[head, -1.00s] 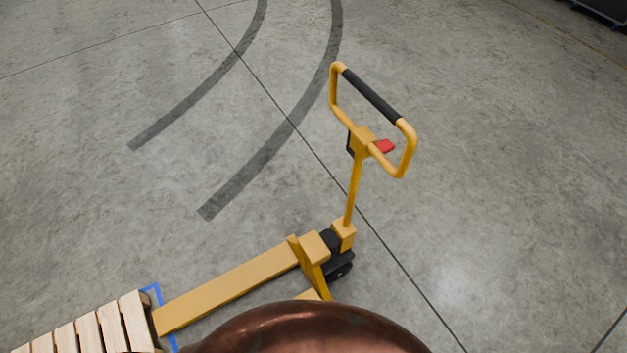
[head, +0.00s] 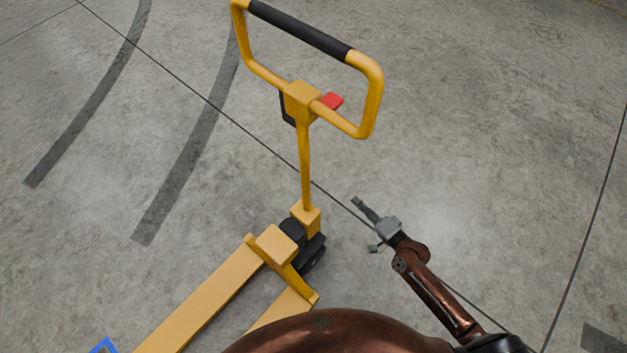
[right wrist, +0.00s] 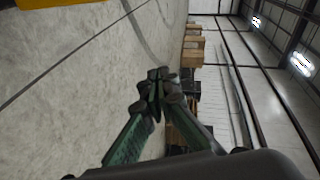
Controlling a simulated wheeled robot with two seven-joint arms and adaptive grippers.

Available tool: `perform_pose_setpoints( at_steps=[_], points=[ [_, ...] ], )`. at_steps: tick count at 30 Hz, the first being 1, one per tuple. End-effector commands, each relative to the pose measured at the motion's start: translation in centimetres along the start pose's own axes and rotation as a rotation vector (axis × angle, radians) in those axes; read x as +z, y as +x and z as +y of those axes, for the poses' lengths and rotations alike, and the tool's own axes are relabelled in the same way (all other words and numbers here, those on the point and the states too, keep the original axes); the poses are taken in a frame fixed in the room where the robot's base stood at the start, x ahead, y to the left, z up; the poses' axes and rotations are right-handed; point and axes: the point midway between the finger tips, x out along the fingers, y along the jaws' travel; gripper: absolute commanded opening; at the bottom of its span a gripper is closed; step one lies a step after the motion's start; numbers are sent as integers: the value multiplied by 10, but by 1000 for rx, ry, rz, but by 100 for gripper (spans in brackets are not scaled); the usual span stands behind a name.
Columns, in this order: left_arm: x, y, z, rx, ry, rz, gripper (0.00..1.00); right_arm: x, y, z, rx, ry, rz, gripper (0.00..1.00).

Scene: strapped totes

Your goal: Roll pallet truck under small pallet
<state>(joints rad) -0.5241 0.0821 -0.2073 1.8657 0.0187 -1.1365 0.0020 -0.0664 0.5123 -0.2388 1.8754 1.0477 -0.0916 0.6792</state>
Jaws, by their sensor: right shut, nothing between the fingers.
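The yellow pallet truck (head: 302,165) stands on the concrete floor with its handle upright, a black grip along the top and a red lever below it. Its forks (head: 195,305) run to the lower left and leave the picture. The small pallet is out of the head view now; only a corner of blue floor marking (head: 104,346) shows at the lower left. My right gripper (head: 358,203) is shut and empty, to the right of the truck's mast and apart from it. In the right wrist view its fingers (right wrist: 157,90) meet. My left gripper is not in view.
Open floor lies right of the truck and behind it. Dark curved stripes (head: 190,150) mark the floor at left. In the right wrist view, stacked boxes (right wrist: 193,45) stand far off, and a yellow piece (right wrist: 40,3) shows at the top left edge.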

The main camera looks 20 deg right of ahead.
Motion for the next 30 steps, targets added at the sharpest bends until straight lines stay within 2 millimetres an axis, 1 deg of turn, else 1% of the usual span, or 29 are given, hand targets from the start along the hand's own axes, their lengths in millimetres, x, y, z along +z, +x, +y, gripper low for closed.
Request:
perform_pose_setpoints(
  at_steps=[1, 3, 4, 6, 9, 13, 16, 21, 24, 27, 28, 30],
  points=[
    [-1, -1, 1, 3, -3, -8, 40, 8, 9, -18, -55, 54, -22, 0],
    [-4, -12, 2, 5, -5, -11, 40, 15, 14, -49, -119, 124, -48, 0],
    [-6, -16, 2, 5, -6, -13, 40, 18, 15, -60, -141, 148, -59, 0],
    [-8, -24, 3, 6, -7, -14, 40, 23, 16, -80, -178, 190, -79, 0],
    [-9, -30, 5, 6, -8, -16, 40, 26, 18, -97, -206, 223, -94, 0],
    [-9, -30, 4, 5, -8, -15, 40, 27, 27, -105, -215, 230, -95, 0],
    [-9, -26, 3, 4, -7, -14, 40, 27, 41, -109, -217, 231, -94, 0],
    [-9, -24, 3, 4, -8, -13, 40, 30, 76, -115, -216, 230, -94, 0],
    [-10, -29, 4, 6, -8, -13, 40, 32, 97, -119, -214, 230, -94, 0],
    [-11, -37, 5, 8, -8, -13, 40, 34, 116, -122, -212, 229, -95, 0],
    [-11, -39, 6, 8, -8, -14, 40, 38, 116, -121, -210, 232, -96, 0],
    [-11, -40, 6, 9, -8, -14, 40, 49, 107, -122, -209, 232, -96, 0]
  ],
)
